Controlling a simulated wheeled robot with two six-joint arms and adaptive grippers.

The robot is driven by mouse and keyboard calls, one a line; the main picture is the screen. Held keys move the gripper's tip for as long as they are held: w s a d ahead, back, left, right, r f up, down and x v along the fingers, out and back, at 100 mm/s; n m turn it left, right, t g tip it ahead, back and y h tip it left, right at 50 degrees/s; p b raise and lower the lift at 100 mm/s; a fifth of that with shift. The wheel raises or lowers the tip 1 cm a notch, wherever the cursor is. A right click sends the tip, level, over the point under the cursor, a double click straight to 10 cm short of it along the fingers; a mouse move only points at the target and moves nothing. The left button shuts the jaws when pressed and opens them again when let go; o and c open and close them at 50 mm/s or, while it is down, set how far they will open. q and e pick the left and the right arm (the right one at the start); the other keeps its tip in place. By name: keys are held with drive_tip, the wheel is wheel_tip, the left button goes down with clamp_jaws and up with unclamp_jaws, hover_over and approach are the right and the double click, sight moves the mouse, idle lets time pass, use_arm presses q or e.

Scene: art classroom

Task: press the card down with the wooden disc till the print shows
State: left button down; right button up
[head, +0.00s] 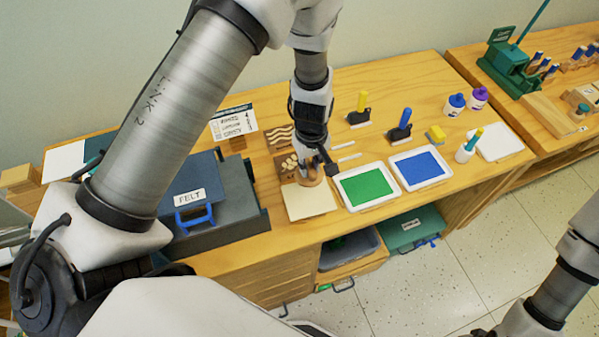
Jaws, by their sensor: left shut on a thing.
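A cream card (310,204) lies flat near the front of the wooden table, left of the green tray. My left gripper (316,168) comes down from above at the card's back edge. It is shut on the wooden disc (308,179), which is partly hidden by the fingers. The disc is over or just behind the card's back edge; I cannot tell whether it touches. No print shows on the visible part of the card. Brown blocks with pale raised shapes lie behind, one with wavy lines (280,136) and one partly hidden (288,163). My right gripper is out of view.
A green ink tray (343,187) and a blue ink tray (394,168) stand right of the card. Behind them are a yellow-handled roller (361,102) and a blue-handled roller (404,121). A dark felt-labelled box (250,212) stands left. Bottles (455,104) are at the right.

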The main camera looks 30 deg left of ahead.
sight(319, 178)
use_arm(q)
drive_tip(key=w+d+p, duration=0.1)
drive_tip(key=d+r+p, duration=0.1)
drive_tip(key=p, duration=0.1)
drive_tip(key=shift+w+d+r+p, duration=0.1)
drive_tip(key=shift+w+r+p, duration=0.1)
drive_tip(key=shift+w+p, duration=0.15)
drive_tip(key=shift+s+d+f+m+p, duration=0.3)
drive_tip(key=shift+s+f+p, duration=0.35)
drive_tip(key=shift+s, duration=0.1)
drive_tip(key=shift+s+f, duration=0.15)
drive_tip(key=shift+s, duration=0.05)
drive_tip(key=shift+f, duration=0.65)
wheel_tip(319, 178, down, 4)
drive_tip(key=b, duration=0.2)
drive_tip(key=shift+w+r+b, duration=0.1)
drive_tip(key=shift+r+b, duration=0.05)
drive_tip(key=shift+b, duration=0.25)
drive_tip(key=shift+f+b, duration=0.4)
drive_tip(key=shift+f, duration=0.15)
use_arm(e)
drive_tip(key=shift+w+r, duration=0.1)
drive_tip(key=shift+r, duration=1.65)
use_arm(q)
drive_tip(key=shift+f+b, duration=0.4)
drive_tip(key=shift+f, duration=0.15)
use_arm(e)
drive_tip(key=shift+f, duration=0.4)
